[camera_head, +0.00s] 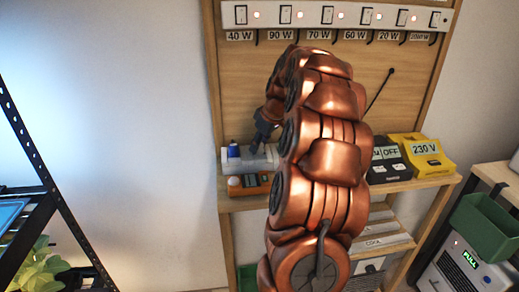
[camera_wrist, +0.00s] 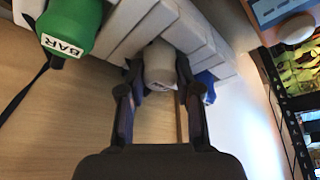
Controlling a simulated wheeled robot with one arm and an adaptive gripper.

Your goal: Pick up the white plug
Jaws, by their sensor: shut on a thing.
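A whitish-grey plug (camera_wrist: 160,64) sits between the two fingers of my gripper (camera_wrist: 159,85) in the wrist view. The fingers are shut on its sides. Its far end is against a pale slotted holder (camera_wrist: 122,30); I cannot tell whether it is still seated there. In the head view my gripper (camera_head: 264,128) is small and dark, just above the grey holder (camera_head: 258,160) on the wooden shelf. The plug is not distinguishable there, and my arm hides part of the shelf.
A green plug marked BAR (camera_wrist: 72,26) is left of the held plug, with a dark cord. A blue plug (camera_head: 234,151) stands at the holder's left. An orange device (camera_head: 249,185) is in front. A yellow 230 V box (camera_head: 420,155) and a dark switch box (camera_head: 390,158) are to the right.

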